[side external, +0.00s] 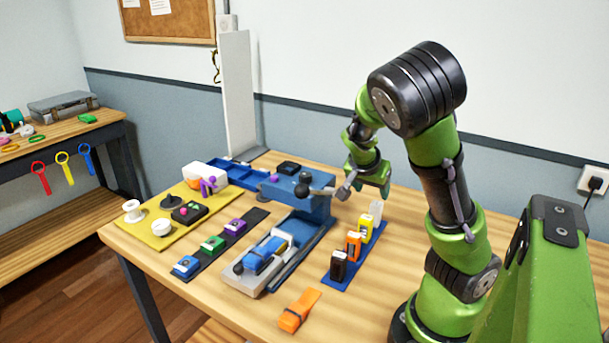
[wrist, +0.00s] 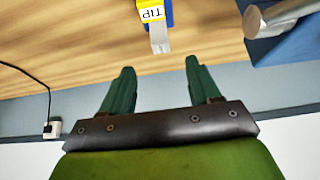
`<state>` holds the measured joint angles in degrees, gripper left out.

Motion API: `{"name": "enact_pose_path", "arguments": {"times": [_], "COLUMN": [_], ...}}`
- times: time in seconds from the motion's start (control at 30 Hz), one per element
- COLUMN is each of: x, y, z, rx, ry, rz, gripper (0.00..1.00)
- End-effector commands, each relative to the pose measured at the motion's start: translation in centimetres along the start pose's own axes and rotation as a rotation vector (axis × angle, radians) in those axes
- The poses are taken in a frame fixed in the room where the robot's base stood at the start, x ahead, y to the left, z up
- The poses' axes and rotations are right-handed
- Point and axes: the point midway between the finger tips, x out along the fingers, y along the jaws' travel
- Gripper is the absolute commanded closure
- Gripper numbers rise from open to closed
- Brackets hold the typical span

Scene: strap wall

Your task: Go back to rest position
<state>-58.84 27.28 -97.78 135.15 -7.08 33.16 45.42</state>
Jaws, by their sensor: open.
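My gripper (wrist: 155,75) is open and empty, with its two green fingers apart in the wrist view. In the side external view my gripper (side external: 372,188) hangs above the table, right of the blue machine (side external: 310,195) with its grey lever. The blue strip (side external: 342,262) holding black, orange, yellow and grey-white pieces lies on the table in front of it.
A yellow board (side external: 160,238) with spools, a dark strip (side external: 210,255) with small coloured blocks, and an orange clip (side external: 299,310) share the wooden table (side external: 400,210). A tall white panel (side external: 238,95) stands at the back. A side bench (side external: 60,130) is at left.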

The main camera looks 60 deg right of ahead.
Motion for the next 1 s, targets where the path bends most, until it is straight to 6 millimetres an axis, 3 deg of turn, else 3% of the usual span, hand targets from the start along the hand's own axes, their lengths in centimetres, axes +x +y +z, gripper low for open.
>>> {"name": "enact_pose_path", "arguments": {"times": [0.2,0.33,0.47,0.57,0.67,0.8,0.87,1.0], "x": [0.2,1.2,1.9,1.1,-1.9,-8.8,-12.0,-18.0], "y": [-0.3,-2.1,-5.4,-7.9,-10.9,-13.9,-13.9,-10.7], "z": [-0.2,-1.4,-4.5,-7.6,-8.7,-7.4,-5.2,3.4], "rx": [-0.010,-0.068,-0.156,-0.212,-0.294,-0.430,-0.482,-0.618], "ry": [-0.002,-0.006,0.041,0.118,0.147,0.130,0.083,-0.105], "rz": [-0.013,-0.094,-0.259,-0.397,-0.549,-0.747,-0.824,-0.946], "gripper": [0.38,0.38,0.38,0.38,0.38,0.38,0.38,0.38]}}
